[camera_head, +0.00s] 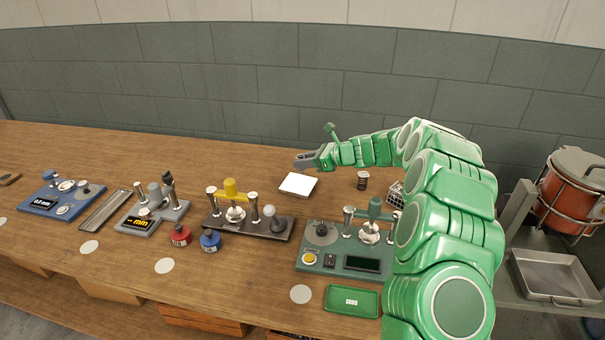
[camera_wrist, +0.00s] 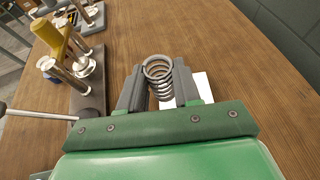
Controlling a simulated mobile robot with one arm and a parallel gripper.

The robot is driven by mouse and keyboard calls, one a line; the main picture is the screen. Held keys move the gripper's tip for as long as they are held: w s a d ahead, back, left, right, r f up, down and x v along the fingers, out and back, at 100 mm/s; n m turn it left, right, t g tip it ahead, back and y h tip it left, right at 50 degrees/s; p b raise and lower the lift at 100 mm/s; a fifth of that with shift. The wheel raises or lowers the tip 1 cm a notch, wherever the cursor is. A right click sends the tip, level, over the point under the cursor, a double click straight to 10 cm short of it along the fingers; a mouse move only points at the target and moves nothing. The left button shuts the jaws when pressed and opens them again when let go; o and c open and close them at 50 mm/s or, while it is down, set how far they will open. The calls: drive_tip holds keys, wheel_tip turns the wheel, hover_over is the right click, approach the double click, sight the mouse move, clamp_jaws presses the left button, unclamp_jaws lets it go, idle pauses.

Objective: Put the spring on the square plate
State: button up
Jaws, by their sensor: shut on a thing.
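My gripper (camera_head: 304,162) is at the end of the green arm, above the far side of the table, close to the square plate. In the wrist view my gripper (camera_wrist: 159,90) is shut on a grey coiled spring (camera_wrist: 158,72), held between its two dark fingers. The white square plate (camera_head: 299,185) lies on the table; in the wrist view part of the plate (camera_wrist: 202,86) shows behind the right finger, below the spring. The spring is too small to make out clearly in the head view. I cannot tell the exact height of the spring above the plate.
A dark device with a yellow top (camera_head: 231,189) stands left of the plate. A small dark coil-like item (camera_head: 362,180) stands right of it. A green device (camera_head: 343,262) and a green tray (camera_head: 352,300) are nearer the front. The wall (camera_head: 250,85) is behind the table.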

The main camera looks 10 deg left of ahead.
drive_tip(key=shift+w+a+f, duration=0.2)
drive_tip(key=shift+w+f, duration=0.35)
drive_tip(key=shift+f, duration=0.15)
drive_tip(key=shift+w+a+f, duration=0.25)
drive_tip(key=shift+w+f, duration=0.3)
drive_tip(key=shift+f, duration=0.2)
drive_tip(key=shift+w+a+f, duration=0.2)
drive_tip(key=shift+w+f, duration=0.35)
drive_tip(key=shift+f, duration=1.7)
drive_tip(key=shift+f, duration=0.15)
drive_tip(key=o, duration=1.1)
drive_tip(key=shift+c, duration=0.2)
drive_tip(key=shift+d+r, duration=0.25)
drive_tip(key=shift+r, duration=0.05)
drive_tip(key=v, duration=1.1)
drive_tip(key=shift+d, duration=0.2)
drive_tip(key=shift+s+r, duration=0.1)
drive_tip(key=shift+r, duration=0.05)
